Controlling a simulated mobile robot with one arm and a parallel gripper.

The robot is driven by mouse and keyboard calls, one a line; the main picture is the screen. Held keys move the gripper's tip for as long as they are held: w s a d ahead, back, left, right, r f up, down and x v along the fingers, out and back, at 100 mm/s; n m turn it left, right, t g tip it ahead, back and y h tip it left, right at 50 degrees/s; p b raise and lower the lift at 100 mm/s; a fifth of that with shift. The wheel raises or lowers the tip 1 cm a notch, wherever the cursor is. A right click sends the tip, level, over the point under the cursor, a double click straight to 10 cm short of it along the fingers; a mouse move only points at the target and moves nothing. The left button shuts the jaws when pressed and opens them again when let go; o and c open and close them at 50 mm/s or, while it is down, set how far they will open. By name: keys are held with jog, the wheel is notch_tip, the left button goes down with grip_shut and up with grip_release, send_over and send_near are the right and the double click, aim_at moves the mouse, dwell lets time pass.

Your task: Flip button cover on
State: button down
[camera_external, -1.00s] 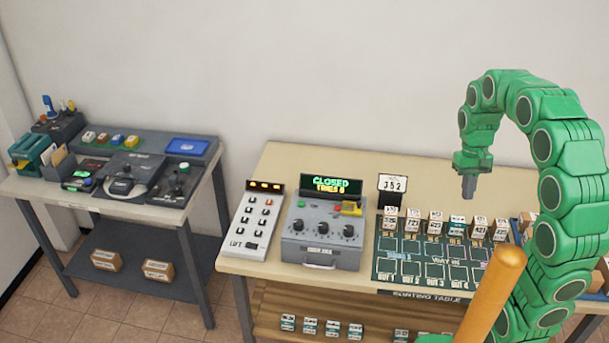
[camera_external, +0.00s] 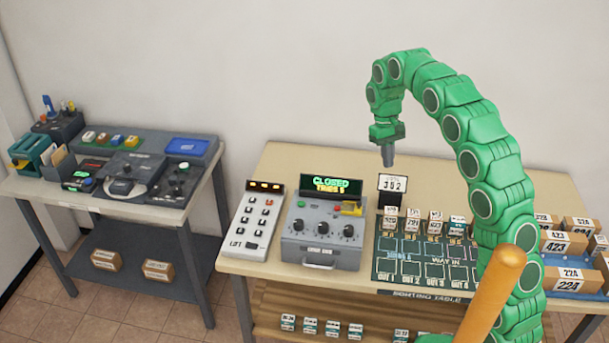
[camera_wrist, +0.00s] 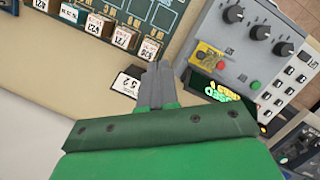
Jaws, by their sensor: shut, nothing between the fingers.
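The grey control box (camera_external: 320,243) stands on the wooden table, with three black knobs and a lit sign (camera_external: 330,185) reading CLOSED. A yellow button cover (camera_external: 351,208) with a red part sits at the box's upper right. It also shows in the wrist view (camera_wrist: 207,57), right of my fingers, with a red and a green button beside it. I cannot tell for sure whether the cover is raised or lowered. My gripper (camera_external: 388,160) is shut and empty, pointing down above the table, to the right of and higher than the cover. In the wrist view my gripper (camera_wrist: 157,75) is clear of everything.
A number display (camera_external: 393,184) stands below my gripper. A sorting board (camera_external: 425,262) with several labelled boxes lies right of the control box. A white keypad (camera_external: 255,225) stands left of it. Bare tabletop lies behind the control box.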

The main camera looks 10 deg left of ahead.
jog(key=n, duration=0.2)
send_near(359, 192)
notch_tip(359, 192, up, 2)
jog(key=s+a, duration=0.2)
jog(key=shift+d+x, duration=0.1)
jog(key=shift+x, duration=2.4)
jog(key=shift+d+x, duration=0.15)
jog(key=shift+x, duration=2.35)
jog(key=shift+r, duration=0.1)
jog(key=shift+s+d, duration=0.2)
jog(key=shift+d, duration=0.55)
jog(key=shift+s+d+f, duration=0.2)
jog(key=shift+d, duration=0.25)
